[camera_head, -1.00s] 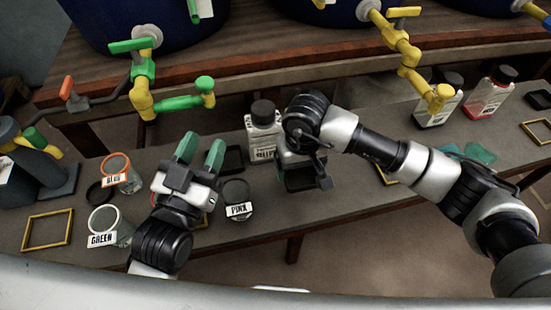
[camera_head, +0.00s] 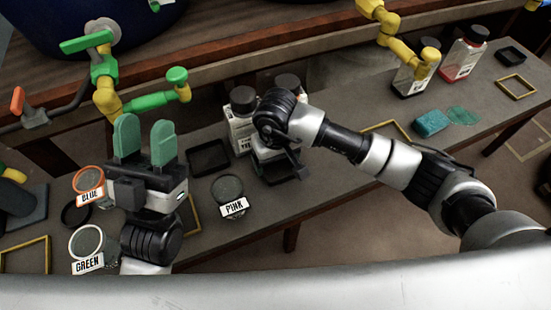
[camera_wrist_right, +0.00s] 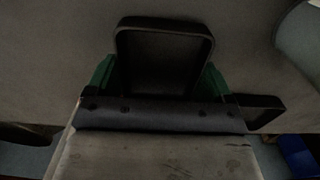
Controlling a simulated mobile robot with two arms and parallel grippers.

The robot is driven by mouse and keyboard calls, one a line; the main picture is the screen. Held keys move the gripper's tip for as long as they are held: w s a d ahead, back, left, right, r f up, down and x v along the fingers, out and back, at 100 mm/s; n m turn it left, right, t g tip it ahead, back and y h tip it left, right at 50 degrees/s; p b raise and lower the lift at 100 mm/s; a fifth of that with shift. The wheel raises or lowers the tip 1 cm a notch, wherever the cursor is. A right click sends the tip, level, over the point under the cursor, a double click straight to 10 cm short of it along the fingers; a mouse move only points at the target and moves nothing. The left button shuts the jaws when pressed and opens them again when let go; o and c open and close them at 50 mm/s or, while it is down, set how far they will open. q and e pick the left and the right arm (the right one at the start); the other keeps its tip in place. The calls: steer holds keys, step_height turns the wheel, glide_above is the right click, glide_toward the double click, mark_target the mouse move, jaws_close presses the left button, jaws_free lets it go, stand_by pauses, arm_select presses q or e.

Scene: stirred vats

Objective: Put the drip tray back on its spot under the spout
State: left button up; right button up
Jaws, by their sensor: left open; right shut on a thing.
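My right gripper (camera_head: 278,160) is shut on a dark, shallow square drip tray (camera_head: 285,173), which it holds over the bench beside the labelled bottles. In the right wrist view the held tray (camera_wrist_right: 165,62) sits between the green fingers. A similar dark tray (camera_head: 208,158) lies on the bench to the left; another dark tray edge (camera_wrist_right: 265,110) shows in the wrist view. My left gripper (camera_head: 146,140) is open and empty, fingers up, in front of the green spout (camera_head: 178,92). A yellow spout (camera_head: 430,55) is at upper right. Yellow outlines (camera_head: 388,130) mark the bench.
Jars marked PINK (camera_head: 228,188), BLUE (camera_head: 88,180) and GREEN (camera_head: 86,242) stand near my left arm. A white bottle (camera_head: 240,125) is close to my right gripper. A teal sponge (camera_head: 432,122) and red bottle (camera_head: 462,60) are at right.

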steer(key=shift+f, duration=0.1)
steer(key=o, duration=0.8)
